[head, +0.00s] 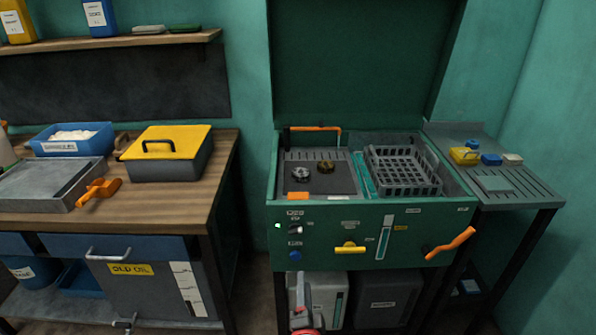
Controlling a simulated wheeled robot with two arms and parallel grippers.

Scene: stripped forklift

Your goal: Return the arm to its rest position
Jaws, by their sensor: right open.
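Most of my right arm is out of the frame. My left gripper is not in view.
The washer's lid (360,60) stands open; a grey basket (402,170) sits inside. An orange handle (450,243) and a yellow handle (350,247) project from its front. A wooden bench (185,200) stands left, a drain shelf (515,190) right.

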